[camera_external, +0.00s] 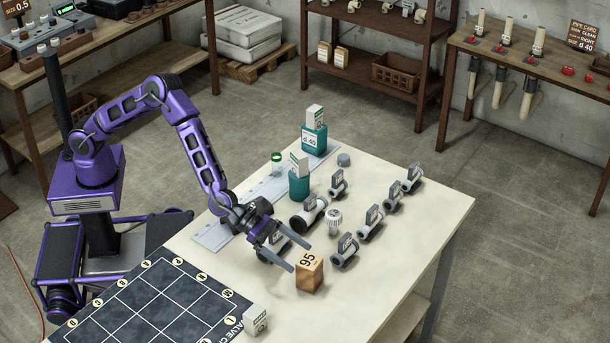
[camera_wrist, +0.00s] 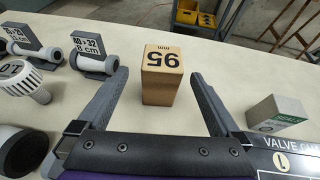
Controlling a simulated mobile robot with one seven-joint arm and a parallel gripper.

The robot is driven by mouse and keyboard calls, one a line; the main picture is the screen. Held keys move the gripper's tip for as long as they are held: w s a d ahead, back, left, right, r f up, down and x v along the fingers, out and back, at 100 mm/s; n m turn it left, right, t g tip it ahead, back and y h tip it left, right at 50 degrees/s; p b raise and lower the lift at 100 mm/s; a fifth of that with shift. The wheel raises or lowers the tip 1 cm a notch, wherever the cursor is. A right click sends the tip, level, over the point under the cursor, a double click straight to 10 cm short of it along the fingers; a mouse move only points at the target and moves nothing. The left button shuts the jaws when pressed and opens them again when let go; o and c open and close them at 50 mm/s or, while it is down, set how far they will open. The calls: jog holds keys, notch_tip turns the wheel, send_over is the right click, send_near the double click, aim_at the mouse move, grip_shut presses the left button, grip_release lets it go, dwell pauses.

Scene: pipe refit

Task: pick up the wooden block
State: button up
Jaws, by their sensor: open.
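The wooden block (camera_external: 309,272) stands upright on the cream table near its front edge, marked "95". It also shows in the wrist view (camera_wrist: 161,76), centred ahead of my gripper, with "95 mm" on its top part. My gripper (camera_external: 293,252) is open and empty, just to the left of the block and close to it. In the wrist view my gripper's fingers (camera_wrist: 160,82) lie one on each side of the block, with a gap on both sides. I cannot tell whether the fingertips reach past its near face.
Several grey pipe fittings with label plates (camera_external: 371,223) stand right of and behind the block. A white ribbed knob (camera_external: 334,219) stands among them. A dark grid board (camera_external: 150,310) and a small white box (camera_external: 256,319) lie to the left.

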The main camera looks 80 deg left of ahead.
aim_at(319, 273)
jog(key=shift+x, duration=2.75)
jog(key=shift+s+d+f, duration=0.1)
jog(key=shift+s+f, duration=0.05)
jog(key=shift+f, duration=0.05)
jog(key=c, duration=1.5)
